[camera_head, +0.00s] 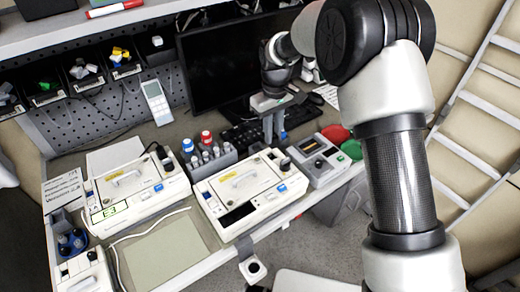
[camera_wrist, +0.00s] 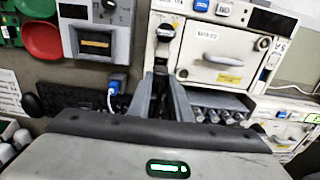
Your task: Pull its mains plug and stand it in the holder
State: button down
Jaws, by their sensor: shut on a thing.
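My gripper (camera_head: 273,138) points down behind the right-hand pump (camera_head: 250,190), near its back right corner. In the wrist view my gripper (camera_wrist: 161,80) is shut on a small dark piece that looks like the mains plug, mostly hidden between the fingers. The right-hand pump also shows in the wrist view (camera_wrist: 225,62); its display is dark. A black part (camera_head: 286,164) sits at this pump's back right corner. The left-hand pump (camera_head: 125,185) has a lit green display. A round cup with a dark hole (camera_head: 253,269), possibly the holder, hangs at the desk's front edge.
A grey rack of bottles (camera_head: 212,157) stands between the pumps. A grey box with a small screen (camera_head: 320,158) stands right of the right-hand pump, beside red (camera_head: 336,133) and green discs. A monitor (camera_head: 235,60) and keyboard lie behind. A blue connector (camera_wrist: 118,82) is close to my fingers.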

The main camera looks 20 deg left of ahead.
dwell(0.4)
jog(key=w+a+f, duration=0.2)
jog(key=w+a, duration=0.3)
jog(key=a, duration=0.1)
jog(key=shift+a+f+b, duration=0.1)
jog(key=shift+f+b, duration=1.9)
jog(key=shift+f, duration=0.55)
jog(key=shift+f+b, duration=0.5)
jog(key=shift+f, duration=0.45)
jog(key=c, duration=1.5)
grip_release()
jog(key=shift+c, duration=0.2)
